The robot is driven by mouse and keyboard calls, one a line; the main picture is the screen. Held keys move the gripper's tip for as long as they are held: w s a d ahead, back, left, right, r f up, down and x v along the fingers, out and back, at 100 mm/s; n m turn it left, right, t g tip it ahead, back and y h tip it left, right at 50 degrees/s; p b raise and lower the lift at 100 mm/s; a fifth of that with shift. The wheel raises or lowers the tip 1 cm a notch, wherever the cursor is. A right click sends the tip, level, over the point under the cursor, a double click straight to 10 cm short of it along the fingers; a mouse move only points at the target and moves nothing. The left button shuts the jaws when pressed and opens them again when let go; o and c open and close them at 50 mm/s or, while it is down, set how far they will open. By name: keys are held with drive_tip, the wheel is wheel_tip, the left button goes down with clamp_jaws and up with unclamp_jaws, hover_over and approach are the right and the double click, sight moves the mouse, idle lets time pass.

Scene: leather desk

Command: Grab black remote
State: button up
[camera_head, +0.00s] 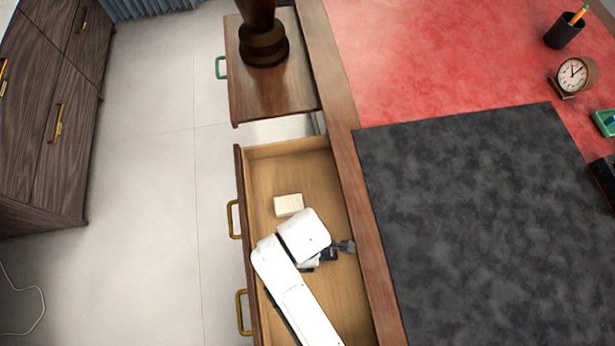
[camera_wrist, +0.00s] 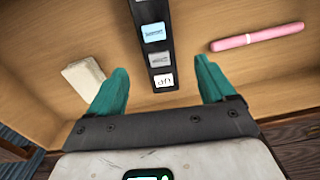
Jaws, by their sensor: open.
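A long black remote (camera_wrist: 156,60) with several pale square buttons or labels lies in the open wooden drawer, in the wrist view. Its far end runs out of the top of that view. My gripper (camera_wrist: 161,66) is open, with its two teal fingers on either side of the remote's near end in the picture. The fingers look apart from the remote; I cannot tell how high they are above it. In the head view my white arm reaches over the drawer and hides most of the remote's area.
A cream block (camera_head: 288,205) lies in the drawer and also shows left of the remote in the wrist view (camera_wrist: 83,77). A pink cylinder (camera_wrist: 257,37) lies to the right. The drawer front (camera_head: 241,190) and the desk edge (camera_head: 352,170) bound the space.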

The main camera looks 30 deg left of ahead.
drive_tip(key=shift+w+f, duration=0.15)
drive_tip(key=shift+f, duration=3.1)
drive_tip(key=c, duration=1.2)
